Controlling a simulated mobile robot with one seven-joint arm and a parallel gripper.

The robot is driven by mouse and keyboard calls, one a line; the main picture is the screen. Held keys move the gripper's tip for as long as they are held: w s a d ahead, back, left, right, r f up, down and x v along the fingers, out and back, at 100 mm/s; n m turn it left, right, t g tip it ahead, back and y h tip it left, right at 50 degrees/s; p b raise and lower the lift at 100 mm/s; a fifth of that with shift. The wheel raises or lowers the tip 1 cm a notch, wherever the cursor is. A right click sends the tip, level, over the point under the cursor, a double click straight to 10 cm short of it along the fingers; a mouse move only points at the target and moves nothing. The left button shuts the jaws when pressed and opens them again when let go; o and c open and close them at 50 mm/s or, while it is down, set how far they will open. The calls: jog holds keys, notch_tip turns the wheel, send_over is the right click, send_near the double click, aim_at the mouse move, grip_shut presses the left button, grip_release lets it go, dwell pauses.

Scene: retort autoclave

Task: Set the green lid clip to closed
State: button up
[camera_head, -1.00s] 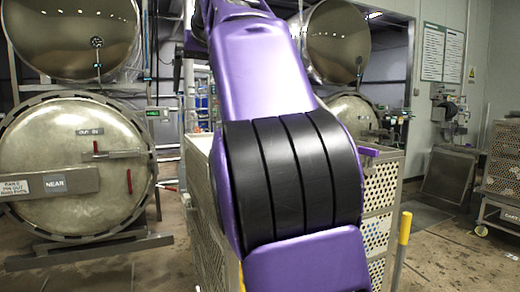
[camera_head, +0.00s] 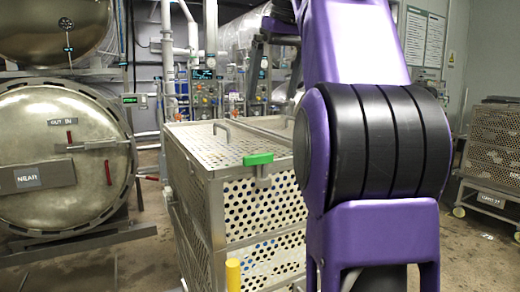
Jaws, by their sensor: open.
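The green lid clip (camera_head: 258,159) sits at the front top edge of a perforated metal basket (camera_head: 215,215). A grey bracket is below it on the basket's front. The flat perforated lid (camera_head: 215,143) lies on top of the basket and has a bar handle. I cannot tell from this view whether the clip is open or closed. My purple arm stands at the right, in front of the basket's right side, and hides that part. My gripper is not in view.
A round retort door (camera_head: 60,135) marked NEAR is shut at the left, with a raised domed door above it. A yellow post (camera_head: 233,275) stands at the basket's front. Another basket cart (camera_head: 495,150) is at the right. Floor shows between the retort and the basket.

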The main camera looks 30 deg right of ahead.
aim_at(258, 155)
jog(key=x, duration=1.5)
jog(key=shift+w+f, duration=0.1)
jog(key=c, duration=1)
